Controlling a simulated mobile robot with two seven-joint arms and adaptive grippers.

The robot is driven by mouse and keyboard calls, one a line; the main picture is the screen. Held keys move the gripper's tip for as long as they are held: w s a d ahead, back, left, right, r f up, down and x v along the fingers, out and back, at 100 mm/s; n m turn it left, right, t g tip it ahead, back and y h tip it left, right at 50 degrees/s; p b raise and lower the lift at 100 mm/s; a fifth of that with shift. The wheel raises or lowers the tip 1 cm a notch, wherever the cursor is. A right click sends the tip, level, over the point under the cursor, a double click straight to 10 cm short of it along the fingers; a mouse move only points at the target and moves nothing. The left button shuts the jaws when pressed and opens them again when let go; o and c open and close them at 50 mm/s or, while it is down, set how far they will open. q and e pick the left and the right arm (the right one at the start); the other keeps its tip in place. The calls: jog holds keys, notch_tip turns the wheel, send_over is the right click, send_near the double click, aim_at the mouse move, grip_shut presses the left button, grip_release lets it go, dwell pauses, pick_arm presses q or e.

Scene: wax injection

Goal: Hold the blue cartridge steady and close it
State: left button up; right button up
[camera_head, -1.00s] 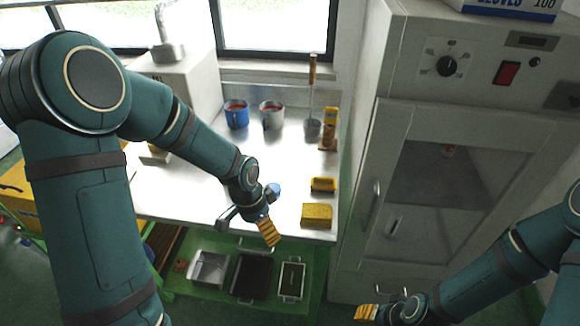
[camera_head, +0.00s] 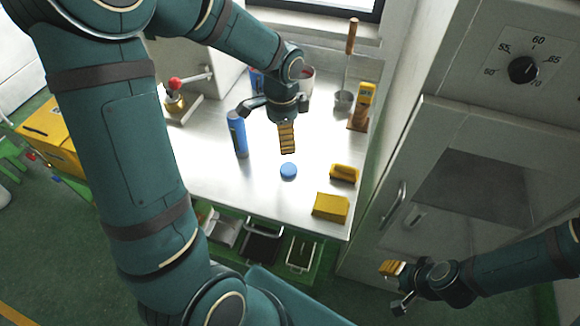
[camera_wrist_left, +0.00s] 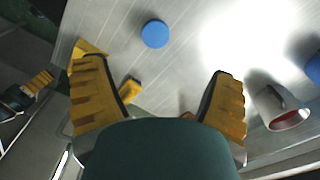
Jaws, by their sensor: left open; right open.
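The blue cartridge (camera_head: 237,134) stands upright on the metal table in the head view, left of my left gripper. A round blue cap (camera_head: 288,171) lies apart from it on the table, nearer the front. The cap also shows in the left wrist view (camera_wrist_left: 155,33), ahead of the fingers. My left gripper (camera_head: 268,130) is open and empty above the table, between the cartridge and the mugs and cap area. My right gripper (camera_head: 392,288) is open and empty in front of the cabinet, away from the table.
A yellow block (camera_head: 330,207) and a yellow-topped brush (camera_head: 344,173) lie at the table's right edge. A light mug (camera_head: 307,78) stands behind my left gripper. A red-knobbed brass device (camera_head: 176,98) is at left. The cabinet (camera_head: 450,200) stands at right.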

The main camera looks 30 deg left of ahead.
pick_arm(q)
jog(key=b, duration=0.2)
send_over(286, 169)
jog(key=f, duration=0.8)
jog(key=shift+w+a+f, duration=0.1)
jog(key=shift+a+f, duration=0.25)
jog(key=f, duration=0.3)
jog(key=f+b, duration=0.1)
jog(key=shift+d+f, duration=0.15)
jog(key=shift+d, duration=0.2)
jog(key=shift+f, duration=0.5)
jog(key=c, duration=0.9)
